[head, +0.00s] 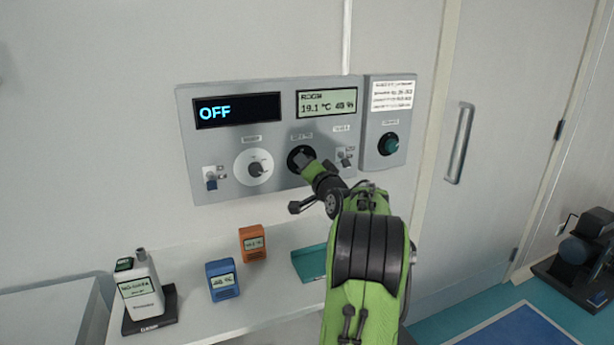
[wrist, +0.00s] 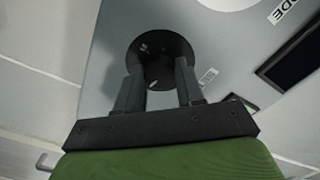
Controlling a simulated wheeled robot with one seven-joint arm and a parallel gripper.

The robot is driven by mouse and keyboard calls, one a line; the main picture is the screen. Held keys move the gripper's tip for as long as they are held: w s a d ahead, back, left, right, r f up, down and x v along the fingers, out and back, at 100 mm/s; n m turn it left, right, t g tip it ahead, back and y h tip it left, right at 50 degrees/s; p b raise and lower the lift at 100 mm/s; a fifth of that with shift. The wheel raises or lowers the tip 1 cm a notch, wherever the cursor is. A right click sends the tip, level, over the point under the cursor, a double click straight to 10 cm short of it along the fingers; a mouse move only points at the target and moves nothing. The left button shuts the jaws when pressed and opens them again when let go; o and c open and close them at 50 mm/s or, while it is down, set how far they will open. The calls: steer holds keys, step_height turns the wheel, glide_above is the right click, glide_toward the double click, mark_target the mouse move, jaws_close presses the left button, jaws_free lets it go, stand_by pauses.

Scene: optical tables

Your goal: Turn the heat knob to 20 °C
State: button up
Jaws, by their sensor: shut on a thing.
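The wall control panel (head: 222,127) carries a dark round knob (head: 298,152) in its middle, under the room display. The label above this knob is too small to read surely. My gripper (head: 308,162) reaches up to the panel and is shut on this knob. In the wrist view the dark knob (wrist: 160,62) sits between the two fingers of my gripper (wrist: 160,75), and a small pale mark shows near its lower edge. The room display (head: 326,103) reads 19.1 °C and 48 %. The left display (head: 238,110) reads OFF.
A white-dialled knob (head: 254,167) is left of the held knob. A switch (head: 211,181) is at the far left and another (head: 345,158) just right. Below, a shelf holds a white device (head: 140,290), blue box (head: 222,280) and orange box (head: 252,243).

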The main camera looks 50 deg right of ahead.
steer(key=shift+f+n+b, duration=0.2)
steer(key=shift+n+b, duration=0.2)
steer(key=shift+n, duration=0.3)
steer(key=o, duration=1)
steer(key=shift+r, duration=0.1)
steer(key=shift+o, duration=0.2)
steer(key=shift+s+a, duration=0.1)
steer(key=shift+s, duration=0.05)
steer(key=b+v, duration=0.1)
steer(key=v, duration=1.4)
steer(key=shift+s+a, duration=0.15)
steer(key=shift+s, duration=0.05)
